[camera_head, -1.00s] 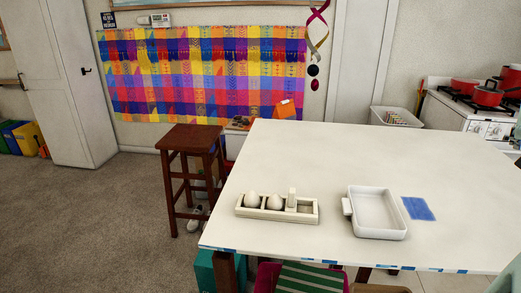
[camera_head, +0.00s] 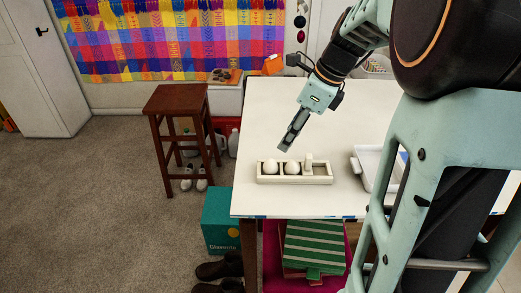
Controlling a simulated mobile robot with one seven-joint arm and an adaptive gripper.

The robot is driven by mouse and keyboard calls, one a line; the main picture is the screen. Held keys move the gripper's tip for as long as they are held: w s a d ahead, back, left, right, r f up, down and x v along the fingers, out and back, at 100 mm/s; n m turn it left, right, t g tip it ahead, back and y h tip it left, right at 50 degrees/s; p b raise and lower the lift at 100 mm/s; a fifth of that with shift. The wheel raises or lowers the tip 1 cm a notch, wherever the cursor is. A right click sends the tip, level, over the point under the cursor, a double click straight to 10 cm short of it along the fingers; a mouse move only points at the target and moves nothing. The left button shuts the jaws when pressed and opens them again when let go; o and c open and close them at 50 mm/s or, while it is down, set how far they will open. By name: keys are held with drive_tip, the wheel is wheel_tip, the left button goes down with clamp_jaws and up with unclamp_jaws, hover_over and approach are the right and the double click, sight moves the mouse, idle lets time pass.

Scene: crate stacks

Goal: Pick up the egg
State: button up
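Two white eggs sit side by side in a cream, open-topped holder (camera_head: 294,180) on the white table. The left egg (camera_head: 270,167) is in the left compartment and the right egg (camera_head: 291,168) is in the middle one. A small upright cream piece (camera_head: 308,162) stands just right of the right egg. My gripper (camera_head: 287,146) points down and left, close above or behind the right egg, seemingly apart from it. Its fingers show edge-on, so their opening is unclear. No egg is seen between them.
A white dish (camera_head: 366,165) stands to the right on the table (camera_head: 270,120), partly hidden by my arm. The table is bare behind the holder. A brown stool (camera_head: 176,100) stands left of the table. A teal box (camera_head: 220,221) and striped green item (camera_head: 314,246) are below its front edge.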

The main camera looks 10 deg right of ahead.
hover_over(272, 161)
drive_tip(key=s+d, duration=0.1)
wheel_tip(272, 161, down, 5)
drive_tip(key=shift+d+b+x, duration=0.15)
drive_tip(key=shift+b+x, duration=0.05)
drive_tip(key=shift+x, duration=1.15)
drive_tip(key=shift+d+b+x, duration=0.1)
drive_tip(key=shift+b+x, duration=0.1)
drive_tip(key=shift+x, duration=1.1)
drive_tip(key=shift+s+f, duration=0.15)
drive_tip(key=c, duration=0.8)
